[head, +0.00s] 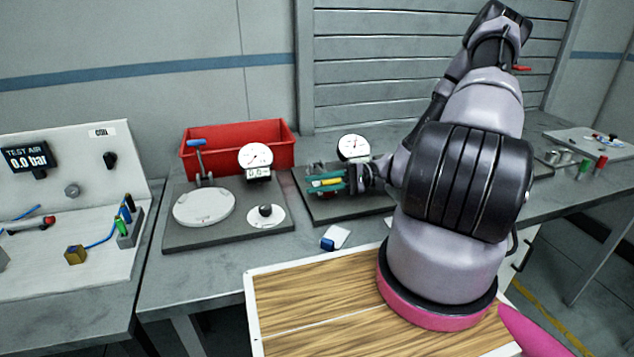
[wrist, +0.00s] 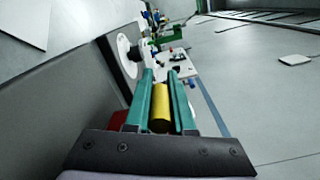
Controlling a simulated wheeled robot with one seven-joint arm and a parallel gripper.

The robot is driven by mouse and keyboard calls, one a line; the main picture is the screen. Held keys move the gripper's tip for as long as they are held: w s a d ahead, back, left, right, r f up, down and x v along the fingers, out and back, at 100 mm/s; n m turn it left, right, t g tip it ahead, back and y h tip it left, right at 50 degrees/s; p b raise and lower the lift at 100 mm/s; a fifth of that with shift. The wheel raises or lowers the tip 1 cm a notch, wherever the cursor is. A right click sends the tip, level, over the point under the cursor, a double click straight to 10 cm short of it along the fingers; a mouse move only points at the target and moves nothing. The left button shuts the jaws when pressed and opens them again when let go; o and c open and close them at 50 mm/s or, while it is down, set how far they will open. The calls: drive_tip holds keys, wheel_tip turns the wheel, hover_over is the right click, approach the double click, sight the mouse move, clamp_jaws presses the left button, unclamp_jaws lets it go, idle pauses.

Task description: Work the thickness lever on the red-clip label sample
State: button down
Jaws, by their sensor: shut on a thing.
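My gripper (head: 330,182) is at the dial gauge station in the middle of the bench, with green fingers. In the wrist view my gripper (wrist: 160,112) is shut on a yellow cylindrical handle (wrist: 161,105), which lies between the two fingers. The yellow handle also shows in the head view (head: 327,182). I take it for the thickness lever. The round white dial (head: 354,148) stands just behind my gripper; its needle is too small to read. My arm and gripper hide much of this station. I cannot make out a red-clip label sample.
A white label with a blue clip (head: 336,238) lies on the bench front. To the left, a dark plate (head: 180,238) carries a white disc (head: 204,206), a blue-handled lever (head: 197,143) and another dial (head: 255,155). A red bin (head: 275,135) stands behind. A test-air panel (head: 75,170) is far left.

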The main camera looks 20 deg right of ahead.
drive_tip(key=c, duration=0.8)
unclamp_jaws()
drive_tip(key=shift+o, duration=0.2)
drive_tip(key=shift+r, duration=0.15)
wheel_tip(320, 180, up, 10)
